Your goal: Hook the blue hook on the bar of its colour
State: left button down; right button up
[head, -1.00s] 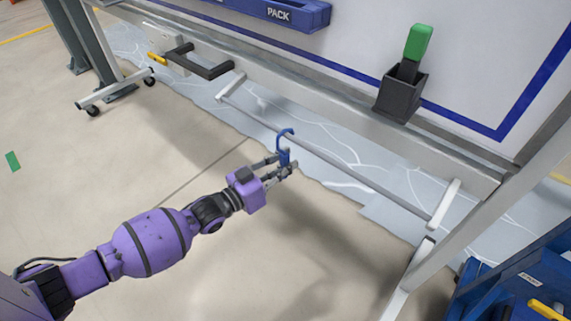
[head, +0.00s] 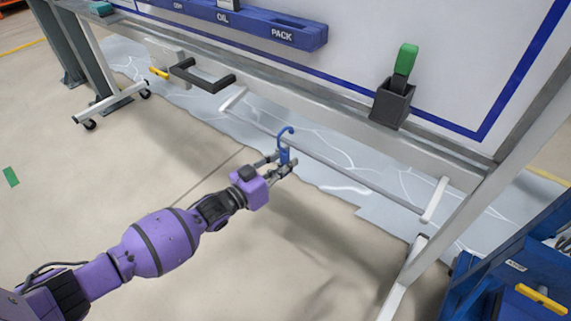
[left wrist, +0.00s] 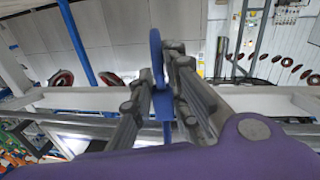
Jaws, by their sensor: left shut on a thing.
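My left gripper (head: 283,168) is shut on the blue hook (head: 284,142) by its lower part and holds it upright, its curved end on top. In the head view the hook overlaps a long grey bar (head: 350,173) held by white end brackets below the board. I cannot tell if the hook touches the bar or is around it. In the left wrist view the blue hook (left wrist: 157,55) rises between the fingers (left wrist: 155,95). No blue colour shows on the bar in the head view. My right gripper is not in view.
A dark U-shaped bar (head: 201,79) sits to the left on the frame. A dark box (head: 391,106) with a green-handled thing (head: 405,59) is on the right. A white slanted post (head: 465,205) and a blue cart (head: 510,275) stand at right. The floor in front is open.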

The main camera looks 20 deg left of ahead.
pick_arm(q)
jog(key=shift+s+a, duration=0.3)
jog(key=shift+s, duration=0.3)
jog(key=p+v, duration=0.2)
jog(key=v, duration=0.5)
jog(key=shift+s+a+r+p, duration=0.2)
jog(key=shift+s+a+p, duration=0.05)
jog(key=shift+s+p, duration=0.15)
dwell(0.8)
